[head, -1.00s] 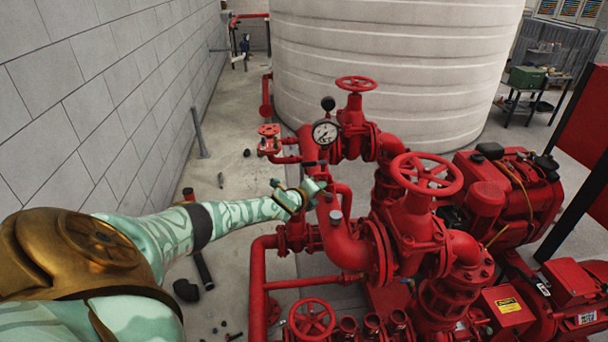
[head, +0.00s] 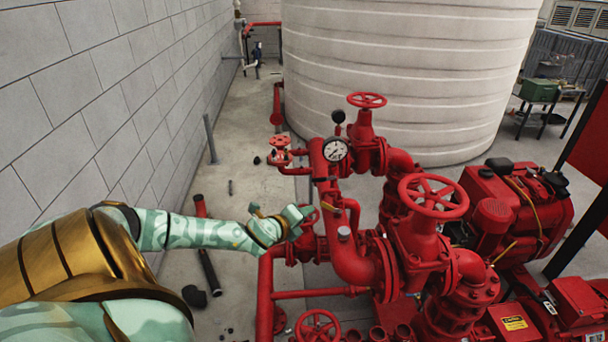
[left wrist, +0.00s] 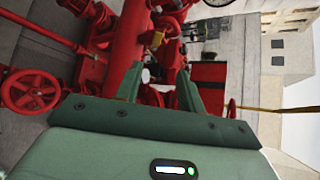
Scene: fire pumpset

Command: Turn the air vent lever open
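A small yellow lever (head: 328,207), which looks like the air vent lever, is on the red pipework just right of my left gripper (head: 298,213) in the head view. A yellow handle also shows in the left wrist view (left wrist: 157,40), beyond the fingertips. My left gripper (left wrist: 159,84) is open, its two green fingers apart with nothing between them. It points toward the red pipes and appears short of the lever, with no contact visible. In the head view its fingertips are hard to make out against the pipes. My right gripper is not in view.
A pressure gauge (head: 335,149) and red handwheels (head: 434,196) stand around the thick red pipes. A large white tank (head: 400,70) is behind and a block wall (head: 80,90) at left. The floor strip between wall and pipes has small loose items.

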